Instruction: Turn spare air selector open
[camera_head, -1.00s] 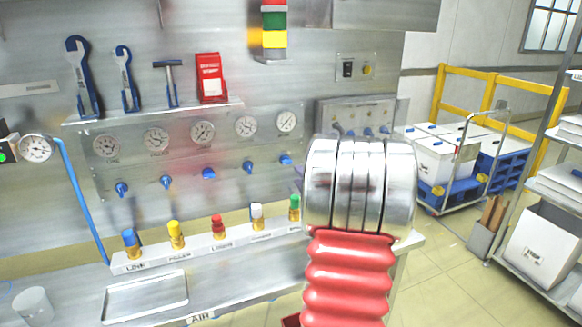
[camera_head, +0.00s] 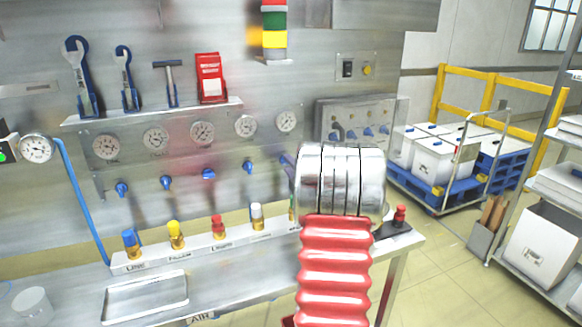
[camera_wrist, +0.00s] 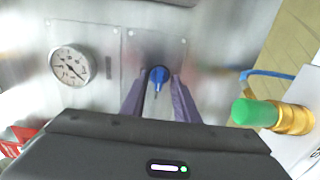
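A blue selector knob (camera_wrist: 158,75) sits on a clear plate in the wrist view, between a gauge and a green-capped brass fitting (camera_wrist: 275,115). Its thin pointer is directed toward the bottom of that view. My gripper (camera_wrist: 161,82) is open, with one purple finger on each side of the knob. I cannot tell whether either finger touches it. The gauge (camera_wrist: 71,66) also shows in the head view (camera_head: 286,121).
Several other blue selectors (camera_head: 208,174) line the panel to the left, above coloured fittings on a white strip (camera_head: 190,250). A tool shelf (camera_head: 150,112) juts out above the gauges. A second panel (camera_head: 355,125) stands to the right. An empty tray (camera_head: 145,300) lies on the bench.

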